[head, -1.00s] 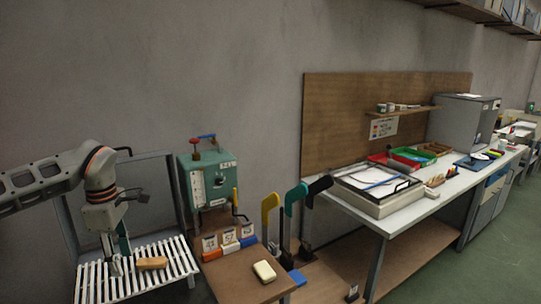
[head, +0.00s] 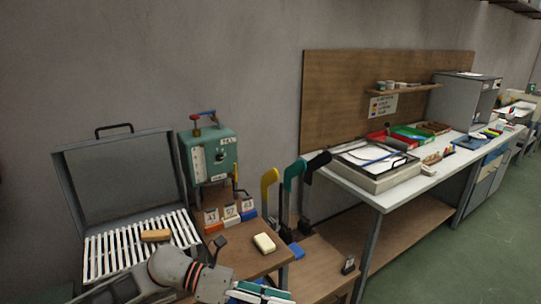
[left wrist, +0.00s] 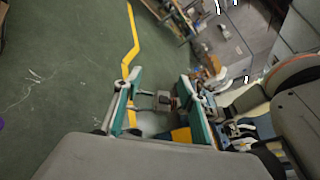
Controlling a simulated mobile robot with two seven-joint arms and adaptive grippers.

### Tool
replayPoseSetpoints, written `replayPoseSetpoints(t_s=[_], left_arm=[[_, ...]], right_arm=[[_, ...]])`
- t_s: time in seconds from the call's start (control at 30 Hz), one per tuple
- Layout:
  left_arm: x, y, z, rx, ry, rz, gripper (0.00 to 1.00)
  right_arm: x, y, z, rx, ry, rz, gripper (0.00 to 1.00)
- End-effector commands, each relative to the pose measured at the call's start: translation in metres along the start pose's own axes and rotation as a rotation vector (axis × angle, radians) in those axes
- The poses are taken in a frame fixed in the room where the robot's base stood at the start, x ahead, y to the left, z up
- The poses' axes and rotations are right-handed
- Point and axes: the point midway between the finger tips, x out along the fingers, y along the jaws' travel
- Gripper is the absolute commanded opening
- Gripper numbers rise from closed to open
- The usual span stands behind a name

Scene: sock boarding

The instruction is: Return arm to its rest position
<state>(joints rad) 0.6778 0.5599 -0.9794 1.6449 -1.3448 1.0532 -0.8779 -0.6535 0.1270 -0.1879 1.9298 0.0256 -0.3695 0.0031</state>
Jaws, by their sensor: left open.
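My left arm comes in at the bottom of the head view. Its gripper (head: 262,292) is low, in front of the small wooden table (head: 235,262), partly cut off by the frame's bottom edge. In the left wrist view the two teal-lined fingers (left wrist: 160,78) stand apart with nothing between them, over the green floor. My right gripper is not in view.
A grey open-lidded case (head: 118,180) with white slats (head: 105,255) holds a tan block (head: 155,235). A teal gauge box (head: 210,157), a cream block (head: 264,243), and yellow (head: 269,185), teal and black upright forms stand nearby. A white workbench (head: 395,197) is at right.

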Motion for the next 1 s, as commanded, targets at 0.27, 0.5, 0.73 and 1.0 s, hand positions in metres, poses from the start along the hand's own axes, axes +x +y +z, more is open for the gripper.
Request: replayPoseSetpoints(t_s=[0.27, 0.5, 0.73, 1.0], left_arm=[[0.009, -0.009, 0.033, -0.543, -0.548, -0.143, 0.41], [-0.041, 0.044, 0.004, -1.1, -0.997, -0.196, 0.41], [-0.098, 0.102, -0.112, -1.667, -1.41, -0.189, 0.41], [-0.135, 0.113, -0.275, -2.172, -1.783, -0.134, 0.41]], right_arm=[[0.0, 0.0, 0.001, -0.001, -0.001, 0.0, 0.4], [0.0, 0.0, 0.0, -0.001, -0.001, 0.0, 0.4], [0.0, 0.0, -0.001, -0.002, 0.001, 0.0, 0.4], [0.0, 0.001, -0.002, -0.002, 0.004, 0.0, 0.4]])
